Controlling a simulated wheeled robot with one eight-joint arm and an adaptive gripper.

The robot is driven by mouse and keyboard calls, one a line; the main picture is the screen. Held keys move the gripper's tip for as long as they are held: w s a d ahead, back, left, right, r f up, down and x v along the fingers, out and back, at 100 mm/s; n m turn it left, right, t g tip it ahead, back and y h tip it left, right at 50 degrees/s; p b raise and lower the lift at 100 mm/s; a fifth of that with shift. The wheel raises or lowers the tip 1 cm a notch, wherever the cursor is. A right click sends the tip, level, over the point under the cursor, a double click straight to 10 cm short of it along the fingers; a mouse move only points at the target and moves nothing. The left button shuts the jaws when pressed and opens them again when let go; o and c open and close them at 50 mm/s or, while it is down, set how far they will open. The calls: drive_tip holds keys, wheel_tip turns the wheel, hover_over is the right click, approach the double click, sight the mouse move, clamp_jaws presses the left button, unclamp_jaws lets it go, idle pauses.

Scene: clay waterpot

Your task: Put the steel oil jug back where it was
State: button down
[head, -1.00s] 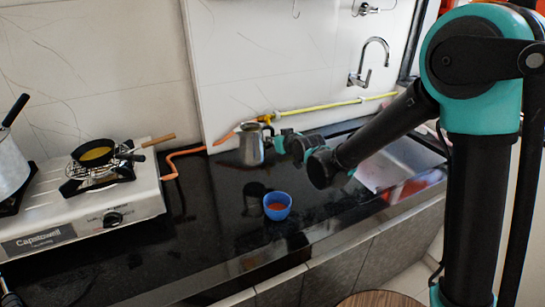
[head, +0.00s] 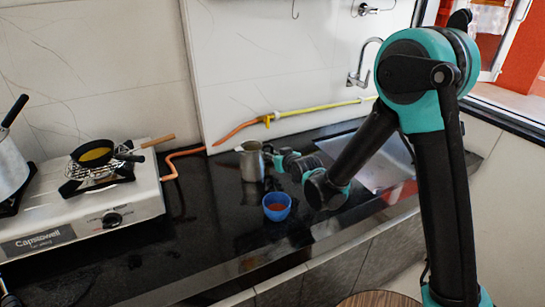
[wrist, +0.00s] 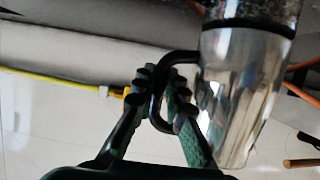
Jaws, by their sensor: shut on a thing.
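The steel oil jug (head: 251,163) is upright at the back of the black counter, behind the blue cup. In the wrist view the jug (wrist: 240,90) appears upside down, its base close to its own reflection in the counter. I cannot tell whether the base touches the counter or hangs just above it. My gripper (head: 271,154) reaches in from the right of the jug. In the wrist view my gripper (wrist: 160,97) is shut on the jug's black handle (wrist: 157,105), with the fingers either side of it.
A blue cup (head: 277,211) with reddish contents stands in front of the jug. A gas stove (head: 95,213) with a small pan (head: 93,153) is at the left. A yellow-orange hose (head: 300,113) runs along the wall. The sink (head: 381,170) is at the right.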

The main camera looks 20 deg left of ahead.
drive_tip(key=shift+f, duration=0.1)
drive_tip(key=c, duration=1.6)
unclamp_jaws()
drive_tip(key=v, duration=1.2)
